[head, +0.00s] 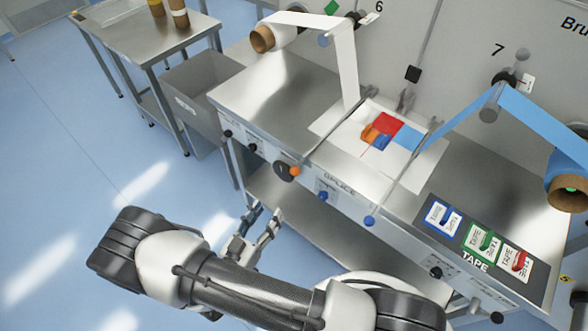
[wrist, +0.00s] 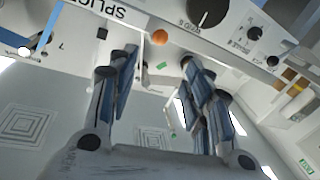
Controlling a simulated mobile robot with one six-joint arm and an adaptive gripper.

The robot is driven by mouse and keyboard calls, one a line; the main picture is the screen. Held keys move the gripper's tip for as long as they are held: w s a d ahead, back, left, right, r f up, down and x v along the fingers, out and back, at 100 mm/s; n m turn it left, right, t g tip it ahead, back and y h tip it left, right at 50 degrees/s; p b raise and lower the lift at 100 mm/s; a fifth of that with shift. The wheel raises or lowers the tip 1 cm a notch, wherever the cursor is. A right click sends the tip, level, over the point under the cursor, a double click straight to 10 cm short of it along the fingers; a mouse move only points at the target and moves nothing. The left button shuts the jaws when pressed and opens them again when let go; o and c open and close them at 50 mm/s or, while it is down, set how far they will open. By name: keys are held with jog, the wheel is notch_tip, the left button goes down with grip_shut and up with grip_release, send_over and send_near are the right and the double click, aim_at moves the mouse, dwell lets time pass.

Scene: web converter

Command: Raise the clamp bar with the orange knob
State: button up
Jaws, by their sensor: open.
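The orange knob (head: 295,171) is at the front edge of the steel splice table, beside a dark round dial. A thin clamp bar (head: 328,139) runs back from it across the tabletop; whether it touches the sheet is unclear. My gripper (head: 265,212) is below and left of the knob in the head view, in front of the table. It is open and empty. In the wrist view, the orange knob (wrist: 159,37) shows beyond and between the spread fingers of my gripper (wrist: 160,68), apart from them. The bar itself is hard to make out there.
A second bar with a blue knob (head: 369,221) is to the right. A white sheet with coloured patches (head: 383,131) lies on the table (head: 270,92). A lower shelf (head: 315,228) runs beneath. A grey bin (head: 197,92) stands left. The floor at left is clear.

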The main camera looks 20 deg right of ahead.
aim_at(293, 174)
jog(key=b+x, duration=0.2)
jog(key=x, duration=1.5)
jog(key=shift+c, duration=0.3)
grip_shut()
